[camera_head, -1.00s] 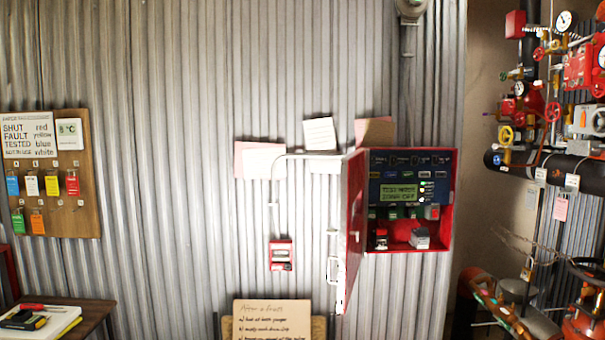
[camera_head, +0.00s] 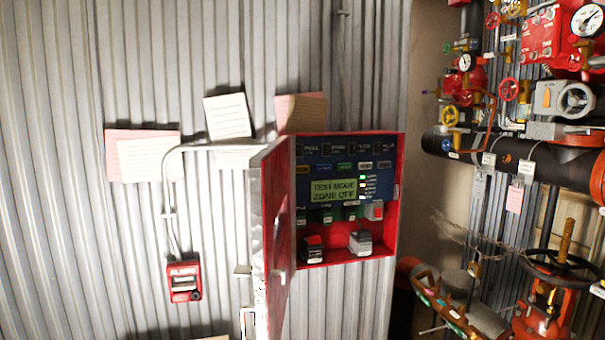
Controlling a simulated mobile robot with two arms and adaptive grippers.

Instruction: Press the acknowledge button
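A red alarm panel box (camera_head: 398,200) is on the corrugated wall, with its red door (camera_head: 277,230) swung open to the left. Inside is a blue panel face with a lit green display (camera_head: 333,190) reading "TEST MODE ZONE OFF". A row of small buttons (camera_head: 328,216) sits under the display, and a light grey and red one (camera_head: 373,210) is at its right end. Their labels are too small to read, so I cannot tell which is the acknowledge button. Two small blocks, one dark (camera_head: 313,248) and one grey (camera_head: 360,243), stand in the bottom of the box. Neither gripper is in view.
A red call point (camera_head: 184,281) hangs on the wall left of the panel. Paper notes (camera_head: 228,116) are pinned above. Pipes (camera_head: 510,154), valves and gauges crowd the right side. A large handwheel (camera_head: 560,263) stands at lower right.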

